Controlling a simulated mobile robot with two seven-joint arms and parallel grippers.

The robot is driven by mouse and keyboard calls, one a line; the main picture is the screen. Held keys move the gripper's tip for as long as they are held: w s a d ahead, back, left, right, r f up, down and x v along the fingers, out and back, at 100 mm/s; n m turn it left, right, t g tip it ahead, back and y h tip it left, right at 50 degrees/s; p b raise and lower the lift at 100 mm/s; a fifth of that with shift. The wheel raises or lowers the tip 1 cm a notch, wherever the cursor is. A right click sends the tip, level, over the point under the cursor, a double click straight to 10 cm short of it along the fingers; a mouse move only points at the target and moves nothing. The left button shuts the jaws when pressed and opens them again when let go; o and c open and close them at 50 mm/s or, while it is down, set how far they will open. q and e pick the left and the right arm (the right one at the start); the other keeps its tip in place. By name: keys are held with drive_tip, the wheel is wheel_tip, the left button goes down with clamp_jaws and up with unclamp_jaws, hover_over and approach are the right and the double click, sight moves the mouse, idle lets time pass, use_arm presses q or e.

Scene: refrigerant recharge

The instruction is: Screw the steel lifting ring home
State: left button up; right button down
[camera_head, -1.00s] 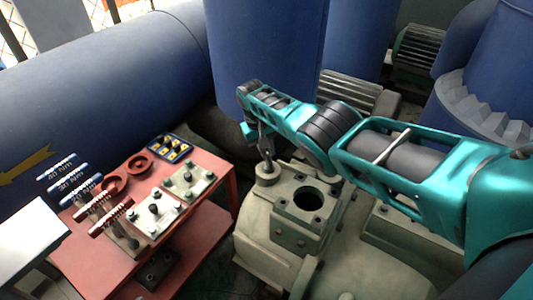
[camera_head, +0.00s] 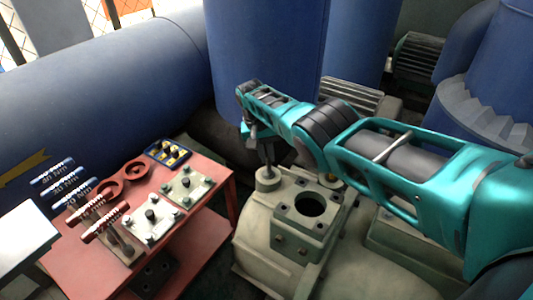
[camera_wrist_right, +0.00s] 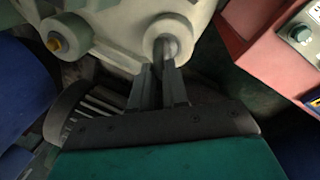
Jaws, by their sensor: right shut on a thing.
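My right gripper (camera_head: 266,164) points down over the round boss (camera_head: 268,182) at the back left corner of the pale green machine housing. In the right wrist view its two fingers (camera_wrist_right: 169,70) are shut on the steel lifting ring (camera_wrist_right: 167,48), a small grey metal piece at the recess in the round boss (camera_wrist_right: 172,32). The fingers hide most of the ring, and its thread cannot be seen. I cannot tell how deep it sits. My left gripper is not in view.
The housing has a square flange (camera_head: 307,206) with a dark round hole. A red cart (camera_head: 200,222) at the left carries plates, red rings, a small blue tray (camera_head: 169,153) and dumbbell-like tools. A blue tank (camera_head: 265,55) stands close behind my right arm.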

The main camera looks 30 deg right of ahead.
drive_tip(key=shift+w+d+r, duration=0.2)
drive_tip(key=shift+r, duration=0.05)
drive_tip(key=c, duration=1.5)
unclamp_jaws()
drive_tip(key=o, duration=0.4)
drive_tip(key=shift+s+a+f, duration=0.1)
drive_tip(key=shift+s, duration=0.05)
drive_tip(key=shift+c, duration=0.2)
wheel_tip(320, 180, up, 13)
drive_tip(key=a+p, duration=0.2)
drive_tip(key=p, duration=0.5)
drive_tip(key=shift+w+a+f+p, duration=0.15)
drive_tip(key=shift+w+p, duration=0.15)
drive_tip(key=shift+w, duration=0.15)
